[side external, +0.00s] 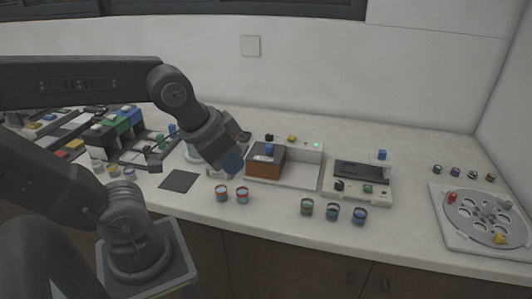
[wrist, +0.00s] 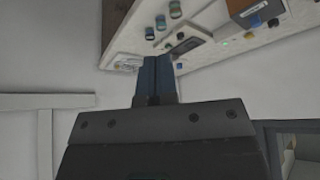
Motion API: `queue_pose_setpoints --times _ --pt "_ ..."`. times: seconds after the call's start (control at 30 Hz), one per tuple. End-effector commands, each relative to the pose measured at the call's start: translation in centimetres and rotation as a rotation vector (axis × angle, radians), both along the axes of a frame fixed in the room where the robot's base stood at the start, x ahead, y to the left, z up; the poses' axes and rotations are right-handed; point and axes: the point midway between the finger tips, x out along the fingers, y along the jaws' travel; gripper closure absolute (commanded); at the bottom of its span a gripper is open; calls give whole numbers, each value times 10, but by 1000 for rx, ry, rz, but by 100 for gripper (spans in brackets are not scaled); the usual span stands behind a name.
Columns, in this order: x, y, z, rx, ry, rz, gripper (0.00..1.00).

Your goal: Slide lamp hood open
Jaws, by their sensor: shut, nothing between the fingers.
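An orange-brown box (side external: 266,162) with a dark top and a blue knob (side external: 269,149) looks like the lamp hood. It sits over the left part of a white tray-like base (side external: 300,174), whose right part is bare. The hood also shows at the top right of the wrist view (wrist: 244,10). My gripper (side external: 236,168) is left of the hood in the side view, angled down, apart from the hood as far as I can tell. In the wrist view its two blue fingers (wrist: 157,60) are together with nothing between them.
Two small cups (side external: 231,195) stand in front of the hood, and several more (side external: 333,211) stand to the right. A white device with a dark panel (side external: 360,173) is right of the base. A round plate (side external: 487,217) is far right. A dark square mat (side external: 180,181) lies left.

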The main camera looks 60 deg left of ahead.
Motion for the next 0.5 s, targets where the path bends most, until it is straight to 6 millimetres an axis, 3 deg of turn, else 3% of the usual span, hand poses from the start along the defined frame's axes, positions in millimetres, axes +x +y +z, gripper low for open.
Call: queue_pose_setpoints --times 0.2,0.37,0.5 --pt "0 0 0 0 0 0 100" --pt "7 3 4 -3 11 20 86" --pt "35 18 17 -17 68 104 72"
